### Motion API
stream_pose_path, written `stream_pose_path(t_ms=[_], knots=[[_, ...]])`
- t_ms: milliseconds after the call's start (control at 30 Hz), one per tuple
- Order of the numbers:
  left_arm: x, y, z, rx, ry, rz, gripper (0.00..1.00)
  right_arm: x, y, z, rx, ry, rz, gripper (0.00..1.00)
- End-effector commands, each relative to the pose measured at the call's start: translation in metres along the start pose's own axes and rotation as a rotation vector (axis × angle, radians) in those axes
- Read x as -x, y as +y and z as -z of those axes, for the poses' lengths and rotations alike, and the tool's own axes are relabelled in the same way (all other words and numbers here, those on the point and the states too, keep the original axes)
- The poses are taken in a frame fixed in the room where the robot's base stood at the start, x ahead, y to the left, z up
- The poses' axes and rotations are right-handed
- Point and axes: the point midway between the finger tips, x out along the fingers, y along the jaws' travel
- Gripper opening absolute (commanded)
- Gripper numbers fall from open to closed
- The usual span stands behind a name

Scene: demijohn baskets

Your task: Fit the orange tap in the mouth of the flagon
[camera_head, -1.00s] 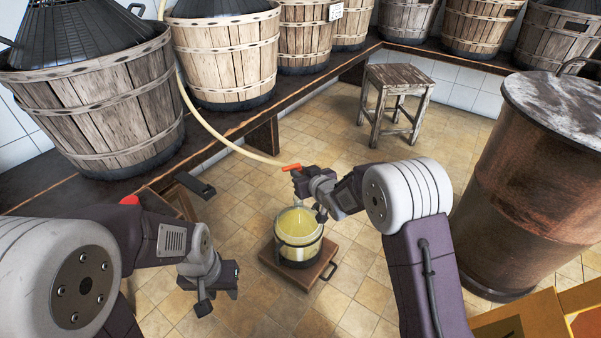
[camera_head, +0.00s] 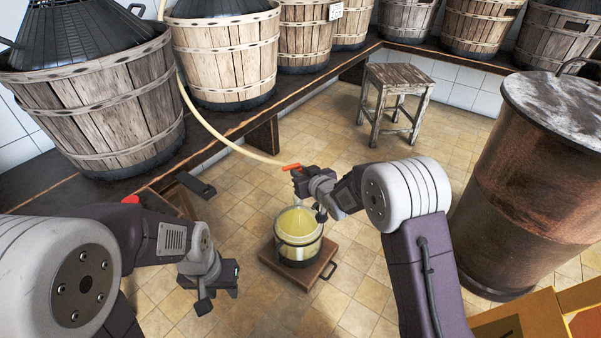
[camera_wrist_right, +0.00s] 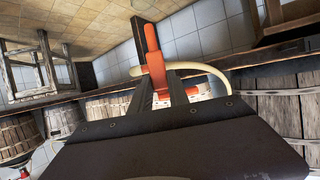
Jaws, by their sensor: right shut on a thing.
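The orange tap (camera_head: 290,167) is in my right gripper (camera_head: 298,178), above and slightly left of the flagon. In the right wrist view the orange tap (camera_wrist_right: 155,65) sits between the dark fingers, with the pale hose behind and beside it. The flagon (camera_head: 299,228) appears to be the round vessel with yellowish contents and a dark band, upright on a low wooden board (camera_head: 320,268). Its mouth is partly hidden by my right gripper and is hard to make out. My left gripper (camera_head: 212,283) hangs low, left of the flagon and apart from it; its jaw opening is unclear.
A cream hose (camera_head: 215,128) runs from the bench (camera_head: 225,125) towards the tap. Several slatted baskets (camera_head: 225,55) line the bench. A stool (camera_head: 398,85) stands behind, and a large rusty drum (camera_head: 535,180) at right. Tiled floor between is clear.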

Motion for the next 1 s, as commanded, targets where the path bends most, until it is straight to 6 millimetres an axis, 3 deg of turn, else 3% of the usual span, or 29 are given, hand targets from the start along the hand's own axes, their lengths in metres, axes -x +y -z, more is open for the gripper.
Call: stream_pose_path(t_ms=[1000], knots=[[-0.0047, -0.0001, -0.0005, 0.000, 0.000, 0.000, 0.36, -0.0034, 0.0000, -0.0078, 0.000, 0.001, 0.000, 0.00]])
